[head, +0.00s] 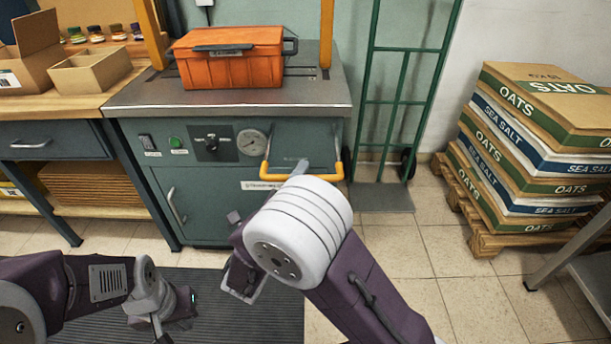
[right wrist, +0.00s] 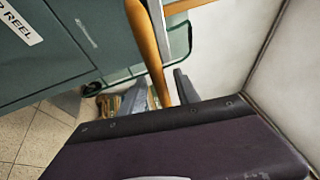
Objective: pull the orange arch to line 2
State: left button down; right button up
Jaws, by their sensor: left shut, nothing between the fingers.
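The orange arch's two posts rise from the table of a green machine in the head view, the left post (head: 150,32) and the right post (head: 326,32); its top is out of frame. A yellow-orange U-shaped handle (head: 272,177) sits on the machine's front. My right gripper (head: 297,169) is at this handle; most of it is hidden by my wrist. In the right wrist view an orange bar (right wrist: 150,55) runs between the fingers of the right gripper (right wrist: 168,90); a firm hold is unclear. My left gripper (head: 160,325) is shut and empty, low above the dark mat.
An orange toolbox (head: 230,62) stands on the machine table (head: 225,100) between the posts. A workbench with cardboard boxes (head: 90,72) is at the left. A green hand truck (head: 400,100) and a pallet of sacks (head: 540,150) are at the right. Tiled floor lies between.

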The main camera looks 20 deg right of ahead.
jog(key=shift+b+x, duration=0.45)
jog(key=shift+x, duration=1.25)
grip_shut()
